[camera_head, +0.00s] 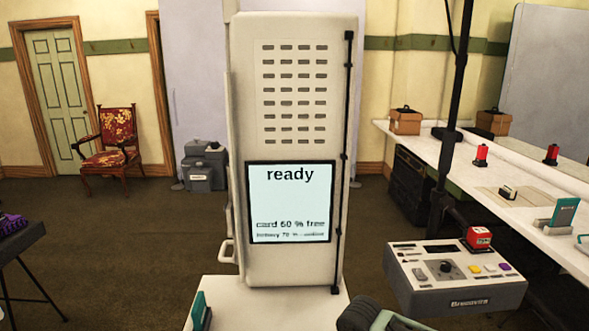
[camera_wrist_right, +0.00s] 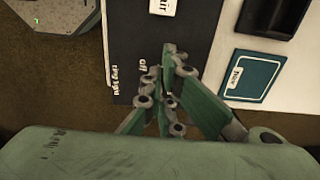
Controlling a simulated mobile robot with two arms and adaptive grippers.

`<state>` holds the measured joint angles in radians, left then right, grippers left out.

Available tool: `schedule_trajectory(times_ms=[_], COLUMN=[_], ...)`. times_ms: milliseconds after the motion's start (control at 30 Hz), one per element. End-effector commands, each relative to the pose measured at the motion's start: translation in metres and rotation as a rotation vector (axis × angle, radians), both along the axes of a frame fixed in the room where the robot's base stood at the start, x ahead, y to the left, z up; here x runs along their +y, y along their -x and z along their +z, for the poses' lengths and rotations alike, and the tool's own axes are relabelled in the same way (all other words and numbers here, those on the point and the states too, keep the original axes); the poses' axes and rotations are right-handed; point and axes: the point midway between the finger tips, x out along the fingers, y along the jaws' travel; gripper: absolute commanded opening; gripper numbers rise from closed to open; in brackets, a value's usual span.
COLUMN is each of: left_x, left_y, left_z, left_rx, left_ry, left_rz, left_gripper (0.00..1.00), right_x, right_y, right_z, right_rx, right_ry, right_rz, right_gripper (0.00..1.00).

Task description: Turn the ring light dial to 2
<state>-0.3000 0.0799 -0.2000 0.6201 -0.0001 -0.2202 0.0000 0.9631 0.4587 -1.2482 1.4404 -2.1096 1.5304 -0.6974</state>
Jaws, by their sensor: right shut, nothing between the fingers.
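In the right wrist view, a dark panel (camera_wrist_right: 128,50) carries the words "ring light" and "off" in white, turned sideways. My right gripper (camera_wrist_right: 170,75) is over this panel, with its green fingers shut and nothing visible between them. The ring light dial itself cannot be made out; the fingers cover the part of the panel beside "off". Whether the fingertips touch anything is unclear. In the head view, part of my right arm shows at the bottom edge, and the panel is not visible. My left gripper is in neither view.
A pale machine column (camera_head: 292,150) with a "ready" screen (camera_head: 290,203) stands in the middle. A grey control box (camera_head: 458,300) with a black knob (camera_head: 446,267) is to its right. In the wrist view, a teal card (camera_wrist_right: 251,76) and a black tray (camera_wrist_right: 270,17) lie beside the panel.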

Motion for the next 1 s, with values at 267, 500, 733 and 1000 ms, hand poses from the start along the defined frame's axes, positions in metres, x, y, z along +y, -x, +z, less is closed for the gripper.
schedule_trajectory(times_ms=[267, 500, 733, 1000], left_x=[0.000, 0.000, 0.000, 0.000], left_y=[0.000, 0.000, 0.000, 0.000], left_z=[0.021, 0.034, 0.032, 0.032], left_rx=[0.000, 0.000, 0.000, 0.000], left_ry=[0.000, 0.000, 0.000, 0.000], left_rz=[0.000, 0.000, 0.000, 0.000], left_gripper=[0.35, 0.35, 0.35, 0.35], right_x=[0.000, 0.001, 0.002, 0.060], right_y=[0.000, -0.001, 0.000, 0.023], right_z=[0.036, 0.060, 0.060, 0.054], right_rx=[-0.001, -0.002, -0.001, 0.031], right_ry=[-0.001, -0.004, -0.005, -0.209], right_rz=[0.000, 0.002, 0.002, -0.006], right_gripper=[0.00, 0.00, 0.00, 0.00])
